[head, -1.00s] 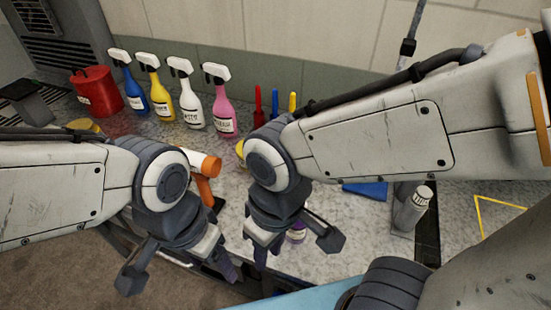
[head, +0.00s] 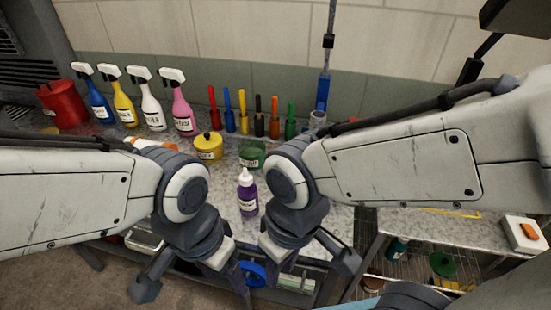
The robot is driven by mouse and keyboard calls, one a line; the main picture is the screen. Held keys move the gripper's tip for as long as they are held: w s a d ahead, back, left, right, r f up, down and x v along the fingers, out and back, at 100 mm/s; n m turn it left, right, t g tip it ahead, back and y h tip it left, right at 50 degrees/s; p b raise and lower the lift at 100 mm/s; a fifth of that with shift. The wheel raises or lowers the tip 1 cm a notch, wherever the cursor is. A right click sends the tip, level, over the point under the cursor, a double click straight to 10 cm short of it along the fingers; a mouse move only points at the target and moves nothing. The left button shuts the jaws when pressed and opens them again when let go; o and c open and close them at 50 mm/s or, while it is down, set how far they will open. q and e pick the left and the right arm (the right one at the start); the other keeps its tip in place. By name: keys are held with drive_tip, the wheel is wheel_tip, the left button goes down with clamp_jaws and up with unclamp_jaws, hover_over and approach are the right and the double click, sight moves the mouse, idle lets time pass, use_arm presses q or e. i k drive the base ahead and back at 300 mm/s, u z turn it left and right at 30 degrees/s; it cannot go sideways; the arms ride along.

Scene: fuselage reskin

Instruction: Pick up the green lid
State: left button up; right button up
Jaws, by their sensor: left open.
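A green round pot (head: 252,153) stands on the counter behind a purple bottle (head: 246,192); I cannot tell whether a separate lid sits on it. Another round green piece (head: 442,264), possibly a lid, shows on the lower wire shelf at right, above something yellow. My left gripper (head: 238,276) is open and points down in front of the counter's near edge. My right gripper (head: 270,264) also points down, just right of the left one; its fingers are partly hidden and their opening is unclear. Both are apart from the green things.
Several spray bottles (head: 152,99), a red can (head: 62,103), a yellow lidded pot (head: 208,146) and several coloured upright tools (head: 259,116) line the counter. A white box (head: 523,234) stands at right. A blue ring (head: 252,274) shows below the counter.

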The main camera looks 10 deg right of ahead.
sight(442, 263)
drive_tip(key=z, duration=0.55)
drive_tip(key=k, duration=0.45)
drive_tip(key=u, duration=0.45)
drive_tip(key=i, duration=0.9)
drive_tip(key=z, duration=1.8)
drive_tip(key=k, duration=0.2)
drive_tip(key=u, duration=0.2)
